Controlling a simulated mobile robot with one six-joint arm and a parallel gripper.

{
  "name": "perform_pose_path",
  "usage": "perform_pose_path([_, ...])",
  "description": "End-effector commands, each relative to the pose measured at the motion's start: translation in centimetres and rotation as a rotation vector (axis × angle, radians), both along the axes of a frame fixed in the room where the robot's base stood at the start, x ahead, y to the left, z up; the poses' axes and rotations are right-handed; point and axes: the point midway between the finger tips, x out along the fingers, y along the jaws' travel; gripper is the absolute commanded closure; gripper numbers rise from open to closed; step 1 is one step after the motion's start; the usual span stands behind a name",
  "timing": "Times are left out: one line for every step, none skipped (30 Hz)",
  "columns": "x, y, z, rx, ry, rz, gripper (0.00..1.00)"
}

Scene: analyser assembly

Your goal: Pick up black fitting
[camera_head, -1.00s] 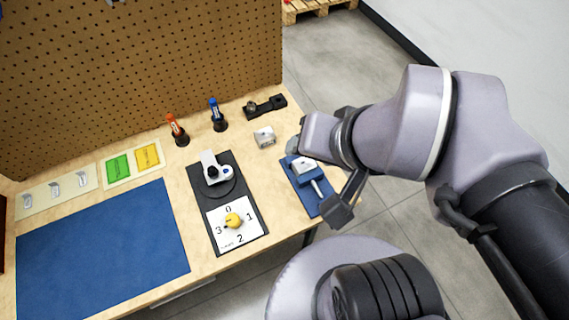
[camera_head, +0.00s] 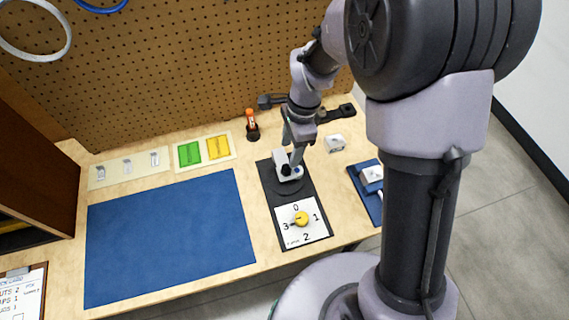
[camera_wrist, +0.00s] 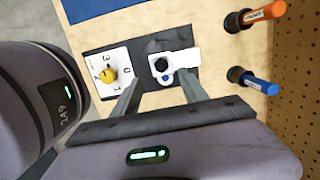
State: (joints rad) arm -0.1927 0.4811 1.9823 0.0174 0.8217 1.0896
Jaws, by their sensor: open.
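A small round black part that looks like the black fitting (camera_wrist: 161,65) sits on top of a white block (camera_wrist: 185,58). In the head view the fitting (camera_head: 286,169) shows on the white block (camera_head: 279,158), which stands on a dark plate (camera_head: 266,178). My gripper (camera_wrist: 160,78) is open. In the wrist view its two fingers point toward the block, one on each side of the fitting, with nothing held between them. In the head view my gripper (camera_head: 292,152) is right at the block. I cannot tell how high the fingertips are above it.
A yellow knob (camera_head: 301,218) on a numbered dial is in front of the block. Orange (camera_wrist: 264,16) and blue (camera_wrist: 258,86) capped tools stand in black holders nearby. A blue fixture (camera_head: 365,190) is at the right. A pegboard (camera_head: 180,70) rises behind. The blue mat (camera_head: 170,240) is clear.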

Motion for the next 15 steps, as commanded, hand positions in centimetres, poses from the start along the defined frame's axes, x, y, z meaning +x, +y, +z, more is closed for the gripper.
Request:
perform_pose_path([-0.1, 0.2, -1.7, 0.0, 0.001, 0.002, 0.49])
perform_pose_path([-0.1, 0.3, -2.2, 0.0, 0.002, 0.002, 0.49])
perform_pose_path([-0.1, 0.3, -2.8, -0.001, 0.0, 0.002, 0.49])
perform_pose_path([-0.1, 0.4, -3.1, 0.0, 0.0, 0.001, 0.49])
perform_pose_path([-0.2, 0.4, -3.2, 0.0, 0.0, 0.001, 0.49])
perform_pose_path([-0.2, 0.5, -3.5, 0.0, 0.0, 0.0, 0.49])
perform_pose_path([-0.2, 0.5, -3.7, 0.0, 0.0, 0.0, 0.49])
perform_pose_path([-0.1, 0.5, -4.0, 0.0, 0.0, 0.001, 0.49])
perform_pose_path([-0.1, 0.5, -4.5, 0.0, 0.0, 0.001, 0.49])
perform_pose_path([-0.1, 0.5, -5.1, -0.001, 0.0, 0.001, 0.49])
perform_pose_path([-0.1, 0.5, -5.7, -0.001, 0.0, 0.001, 0.49])
perform_pose_path([0.0, 0.5, -6.7, -0.001, 0.0, 0.002, 0.49])
perform_pose_path([0.0, 0.6, -7.4, -0.001, 0.0, 0.002, 0.49])
perform_pose_path([0.0, 0.7, -7.9, 0.0, 0.001, 0.002, 0.49])
perform_pose_path([-0.1, 0.8, -8.5, 0.0, 0.001, 0.001, 0.49])
